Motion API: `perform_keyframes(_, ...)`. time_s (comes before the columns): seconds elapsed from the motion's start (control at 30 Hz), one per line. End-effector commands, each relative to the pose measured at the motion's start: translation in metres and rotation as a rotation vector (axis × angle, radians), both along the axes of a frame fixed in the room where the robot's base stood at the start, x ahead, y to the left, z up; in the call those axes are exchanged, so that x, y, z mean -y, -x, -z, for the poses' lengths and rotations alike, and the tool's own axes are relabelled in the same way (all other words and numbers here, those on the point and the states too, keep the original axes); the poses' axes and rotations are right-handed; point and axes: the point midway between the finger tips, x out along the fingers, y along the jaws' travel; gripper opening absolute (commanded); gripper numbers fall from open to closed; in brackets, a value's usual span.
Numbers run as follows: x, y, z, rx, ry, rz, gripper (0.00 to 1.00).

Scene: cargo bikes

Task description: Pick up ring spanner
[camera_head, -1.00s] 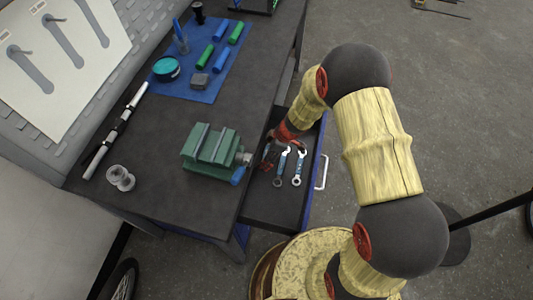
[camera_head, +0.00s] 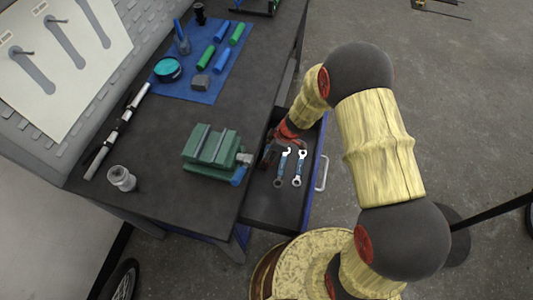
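My gripper (camera_head: 268,157) is low in the drawer, just left of the left spanner's upper part. My red wrist is above it and hides part of the drawer. The fingers are dark and small, so I cannot tell whether they are open or shut, or whether they touch anything.
The drawer (camera_head: 268,208) has a white handle (camera_head: 321,173) on its right. A green vise (camera_head: 211,151) stands on the workbench (camera_head: 160,195) left of the drawer. A small jar (camera_head: 121,178) and a blue mat (camera_head: 205,93) with several items are also on the bench. The drawer's front part is bare.

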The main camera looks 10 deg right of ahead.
Motion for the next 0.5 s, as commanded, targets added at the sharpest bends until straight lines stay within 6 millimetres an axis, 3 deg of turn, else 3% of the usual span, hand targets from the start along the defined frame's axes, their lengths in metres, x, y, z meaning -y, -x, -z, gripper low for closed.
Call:
perform_keyframes(0.17, 0.001, 0.000, -0.027, 0.003, 0.000, 0.002, 0.50)
perform_keyframes(0.5, 0.035, 0.028, -0.078, 0.003, -0.001, 0.004, 0.50)
